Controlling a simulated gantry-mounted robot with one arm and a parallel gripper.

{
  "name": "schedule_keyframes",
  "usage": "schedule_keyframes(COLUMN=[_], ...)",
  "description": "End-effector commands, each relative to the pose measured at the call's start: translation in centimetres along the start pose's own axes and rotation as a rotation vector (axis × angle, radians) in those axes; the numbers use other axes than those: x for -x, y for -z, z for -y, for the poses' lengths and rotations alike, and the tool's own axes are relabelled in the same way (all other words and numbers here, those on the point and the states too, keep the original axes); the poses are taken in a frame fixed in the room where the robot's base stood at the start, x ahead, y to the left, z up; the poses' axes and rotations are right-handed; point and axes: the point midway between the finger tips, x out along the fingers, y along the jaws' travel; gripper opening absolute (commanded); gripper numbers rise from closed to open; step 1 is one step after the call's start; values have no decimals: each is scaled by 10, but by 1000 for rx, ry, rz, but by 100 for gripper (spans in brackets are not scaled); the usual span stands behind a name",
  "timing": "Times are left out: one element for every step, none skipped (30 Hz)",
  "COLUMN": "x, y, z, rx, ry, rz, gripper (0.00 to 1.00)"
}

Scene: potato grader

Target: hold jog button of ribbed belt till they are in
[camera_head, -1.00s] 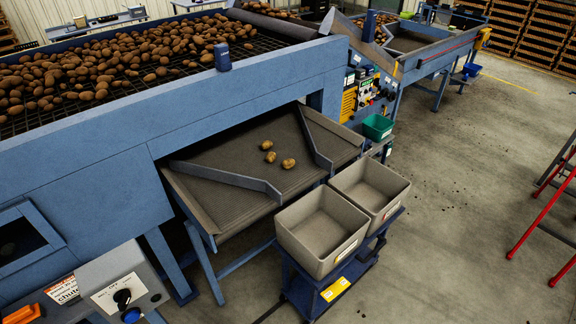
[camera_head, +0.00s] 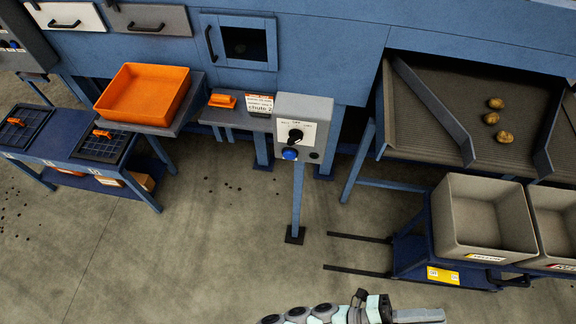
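The ribbed belt (camera_head: 425,105) slopes out from under the blue grader at the right. A grey-beige crate (camera_head: 484,215) and a second crate (camera_head: 556,215) stand below the belt's front. My gripper (camera_head: 420,315) shows at the bottom edge, well away from the box; its finger opening cannot be made out.
An orange tray (camera_head: 145,95) sits on a stand at the left. A blue bench (camera_head: 70,150) with dark lidded bins is farther left. A blue cart (camera_head: 415,255) with prongs pointing left carries the crates. The floor before the control box is clear.

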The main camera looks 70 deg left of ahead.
Motion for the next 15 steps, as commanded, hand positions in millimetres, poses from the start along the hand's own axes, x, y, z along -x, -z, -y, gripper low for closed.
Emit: schedule_keyframes(x=[13, 21, 33, 44, 54, 68, 80, 92, 110, 124, 139, 158, 172, 185, 202], y=[-25, -40, -60, -75, -89, -108, -122, -136, -154, -167, -180, -195, -206, -216, -228], z=[-17, -25, -35, -41, -46, -51, -53, -54, -54, -53, -51, -46, -41, -34, -24], rx=[-70, -115, -178, -226, -276, -345, -396, -451, -522, -577, -633, -707, -766, -822, -902], ry=[-72, -115, -174, -218, -260, -317, -358, -401, -455, -497, -538, -591, -631, -668, -716], rz=[76, 123, 186, 234, 277, 333, 378, 419, 474, 517, 558, 610, 649, 688, 734], gripper=[0, 0, 0, 0, 0, 0, 0, 0, 0, 0, 0, 0, 0, 0, 0])
